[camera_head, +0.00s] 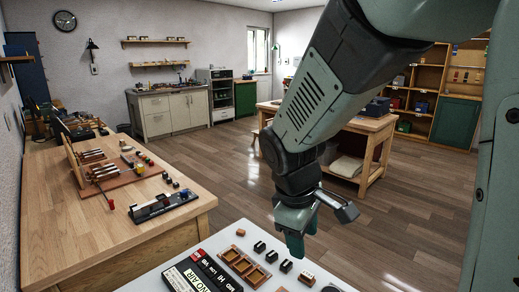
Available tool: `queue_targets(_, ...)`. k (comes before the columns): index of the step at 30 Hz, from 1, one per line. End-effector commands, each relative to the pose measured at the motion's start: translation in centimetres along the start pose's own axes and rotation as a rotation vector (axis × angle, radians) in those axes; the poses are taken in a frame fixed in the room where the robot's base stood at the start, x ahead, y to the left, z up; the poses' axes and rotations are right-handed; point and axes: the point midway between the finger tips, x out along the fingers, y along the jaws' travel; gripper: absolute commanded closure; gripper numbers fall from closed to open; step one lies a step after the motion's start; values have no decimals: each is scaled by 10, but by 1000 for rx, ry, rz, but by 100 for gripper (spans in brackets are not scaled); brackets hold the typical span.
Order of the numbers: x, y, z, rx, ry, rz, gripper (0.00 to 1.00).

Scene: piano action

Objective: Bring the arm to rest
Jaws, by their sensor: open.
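My arm reaches down from the upper right of the head view. My gripper (299,240) points downward at the lower middle, above the far edge of a white work surface (215,241). It is open, and I see nothing held in it. The fingertips are small and partly overlap in this view. A row of small dark blocks (286,266) shows on the surface close below and beside the gripper.
A wooden compartment tray (243,267) and a black labelled box (200,276) are on the white surface. A wooden bench (90,235) with piano-action parts stands at left. Another wooden table (376,124) stands behind my arm. The floor between is clear.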

Motion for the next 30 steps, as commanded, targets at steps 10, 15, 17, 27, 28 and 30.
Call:
queue_targets(10, -111, -38, 83, 649, 192, 71, 49)
queue_targets(15, -135, -64, 106, 867, 309, 29, 49)
queue_targets(17, -140, -71, 111, 915, 337, 13, 49)
queue_targets(27, -144, -79, 117, 975, 374, -12, 49)
queue_targets(28, -144, -79, 117, 975, 374, -12, 49)
queue_targets(30, -144, -79, 117, 975, 374, -12, 49)
